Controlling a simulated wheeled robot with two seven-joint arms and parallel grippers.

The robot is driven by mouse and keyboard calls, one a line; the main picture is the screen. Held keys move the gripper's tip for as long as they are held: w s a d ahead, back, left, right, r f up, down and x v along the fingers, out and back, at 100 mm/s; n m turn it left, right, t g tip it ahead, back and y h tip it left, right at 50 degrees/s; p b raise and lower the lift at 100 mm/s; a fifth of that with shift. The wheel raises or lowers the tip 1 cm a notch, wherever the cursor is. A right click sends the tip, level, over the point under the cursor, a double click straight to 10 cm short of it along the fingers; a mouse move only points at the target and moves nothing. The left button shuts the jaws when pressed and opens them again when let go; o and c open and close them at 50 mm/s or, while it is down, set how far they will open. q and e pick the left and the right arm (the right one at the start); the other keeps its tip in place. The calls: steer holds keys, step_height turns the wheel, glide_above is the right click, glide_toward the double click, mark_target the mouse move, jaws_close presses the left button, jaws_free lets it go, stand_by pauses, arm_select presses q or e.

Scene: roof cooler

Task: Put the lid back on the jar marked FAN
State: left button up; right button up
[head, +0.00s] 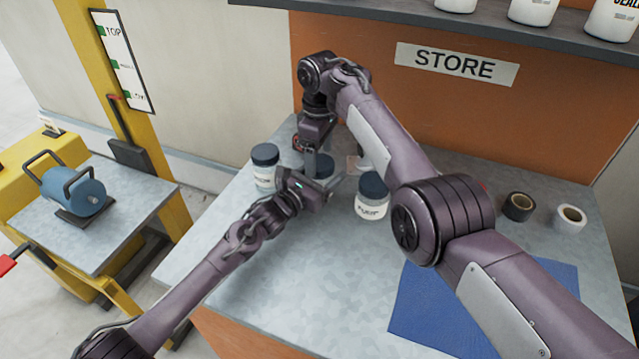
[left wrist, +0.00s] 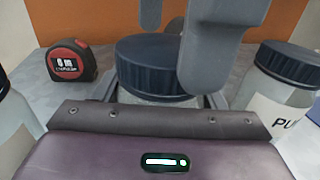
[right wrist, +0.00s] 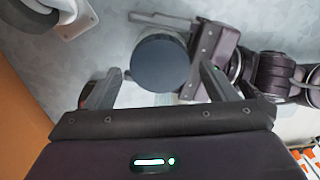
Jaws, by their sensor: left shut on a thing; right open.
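A middle jar stands upright on the grey counter with a dark lid (left wrist: 155,62) on its mouth; its label is hidden. My left gripper (head: 325,183) is shut around this jar, below the lid. My right gripper (head: 314,160) points down from above and is open. In the left wrist view one of its fingers overlaps the lid's right side, the other is above and behind it. The right wrist view shows the lid from above (right wrist: 160,63), between and beyond the open fingers. I cannot tell if they touch it. No label reading FAN is visible.
A lidded jar (head: 265,168) stands left, its label unreadable; another, marked PU… (head: 372,197), stands right. A red-black tape measure (left wrist: 72,62) lies behind. Black (head: 518,207) and white (head: 570,218) rolls and a blue mat (head: 425,305) occupy the right side.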

steer(key=shift+f, duration=0.75)
steer(key=shift+c, duration=0.4)
steer(key=c, duration=0.9)
steer(key=shift+m, duration=1)
steer(key=shift+c, duration=0.2)
steer(key=o, duration=1.2)
steer(key=shift+r, duration=0.15)
steer(key=shift+r, duration=3.85)
